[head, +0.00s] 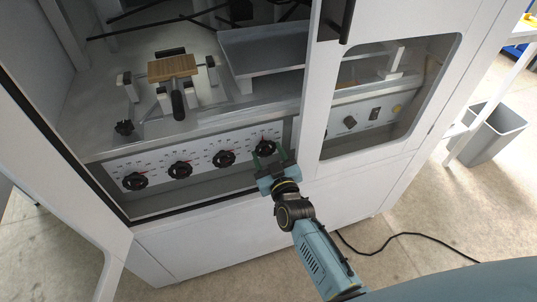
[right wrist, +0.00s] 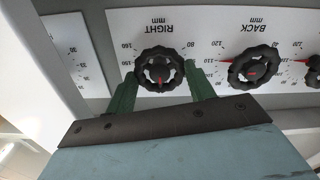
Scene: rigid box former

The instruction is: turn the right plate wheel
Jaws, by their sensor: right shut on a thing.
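The right plate wheel (head: 265,147) is the black scalloped knob at the right end of the white dial panel. In the right wrist view the same wheel (right wrist: 160,66) sits under the upside-down label RIGHT mm, with a red mark at its hub. My right gripper (head: 269,163) reaches it from the front. Its green fingers (right wrist: 160,75) stand on either side of the wheel's rim and are shut on it. The exact contact at the rim is partly hidden. My left gripper is not in view.
The BACK wheel (right wrist: 252,67) is close beside the gripped one; more wheels (head: 180,169) line the panel (head: 152,160). A wooden block (head: 172,67) sits on the former above. A windowed door (head: 385,95) stands just right of my gripper. A grey bin (head: 490,135) is on the floor.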

